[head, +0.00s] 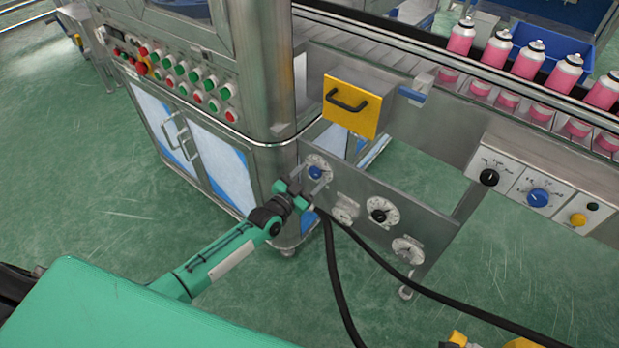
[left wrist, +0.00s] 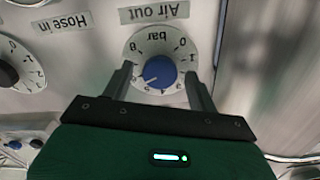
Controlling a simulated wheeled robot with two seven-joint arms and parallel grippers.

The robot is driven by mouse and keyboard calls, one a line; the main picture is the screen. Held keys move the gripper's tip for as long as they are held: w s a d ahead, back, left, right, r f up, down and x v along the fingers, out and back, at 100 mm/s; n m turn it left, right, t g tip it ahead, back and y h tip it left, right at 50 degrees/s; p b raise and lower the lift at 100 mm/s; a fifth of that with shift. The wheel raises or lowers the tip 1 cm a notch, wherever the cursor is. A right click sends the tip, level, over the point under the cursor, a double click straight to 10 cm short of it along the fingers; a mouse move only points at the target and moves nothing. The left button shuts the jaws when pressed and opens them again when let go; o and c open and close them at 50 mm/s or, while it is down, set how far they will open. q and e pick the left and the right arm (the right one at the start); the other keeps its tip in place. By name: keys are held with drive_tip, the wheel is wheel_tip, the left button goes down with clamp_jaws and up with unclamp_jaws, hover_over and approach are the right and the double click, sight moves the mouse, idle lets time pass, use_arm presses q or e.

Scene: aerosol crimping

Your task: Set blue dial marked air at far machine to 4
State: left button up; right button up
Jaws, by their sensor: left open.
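The blue dial (head: 316,172) sits at the upper left of the low metal panel in the head view. In the left wrist view the blue dial (left wrist: 158,72) is upside down, on a round white scale marked bar, with an "Air out" label beside it. A pale mark on the knob faces lower left there; I cannot read its value surely. My left gripper (head: 309,182) is open at the dial, also seen in the left wrist view (left wrist: 163,87), one finger on each side of the knob. Contact is unclear. Yellow parts at the bottom edge may be my right gripper, cut off.
The panel also carries a black dial (head: 378,210) and pale dials. A yellow box with a black handle (head: 350,104) is above. Black hoses (head: 400,277) run below. Another control box at right has a blue knob (head: 538,197). Pink cans (head: 497,49) stand on the conveyor.

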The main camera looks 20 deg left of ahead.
use_arm(q)
drive_tip(key=shift+c, duration=0.5)
use_arm(e)
drive_tip(key=shift+s+f, duration=0.1)
use_arm(q)
drive_tip(key=c, duration=0.9)
